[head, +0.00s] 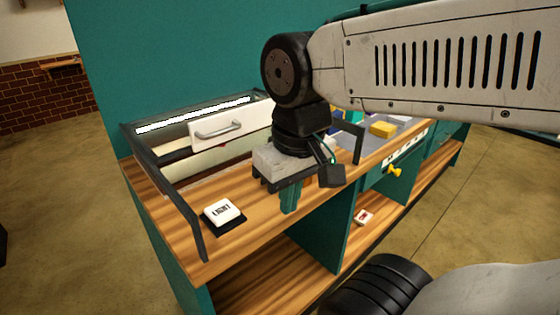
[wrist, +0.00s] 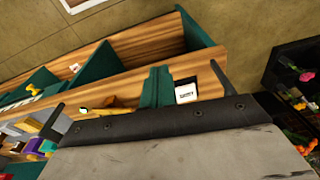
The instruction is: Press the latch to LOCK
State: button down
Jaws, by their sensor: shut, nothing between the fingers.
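A small yellow part (head: 391,170), which looks like the latch, sticks out from the green front below the counter, at right in the head view. It also seems to show at the left edge in the wrist view (wrist: 34,87). I cannot read a LOCK mark or tell its position. My gripper (head: 290,203) has its green fingers together and empty, pointing down near the counter's front edge, left of the yellow part and apart from it. The closed fingers also show in the wrist view (wrist: 158,84).
A white labelled button (head: 222,211) on a black base sits on the wooden counter (head: 180,205), left of my gripper. A white drawer front with a handle (head: 219,130) is behind. A yellow block (head: 382,129) lies right. A small white-and-red item (head: 363,217) is on the lower shelf.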

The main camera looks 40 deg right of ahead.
jog(key=w+d+r+m+g+y, duration=0.1)
jog(key=w+d+r+m, duration=0.4)
jog(key=w+d+m, duration=1.2)
jog(key=shift+w+d+r+y, duration=0.15)
jog(key=shift+w+d+y, duration=0.5)
jog(key=shift+w+y, duration=0.35)
jog(key=x, duration=1.4)
jog(key=shift+s, duration=0.15)
jog(key=shift+d, duration=0.1)
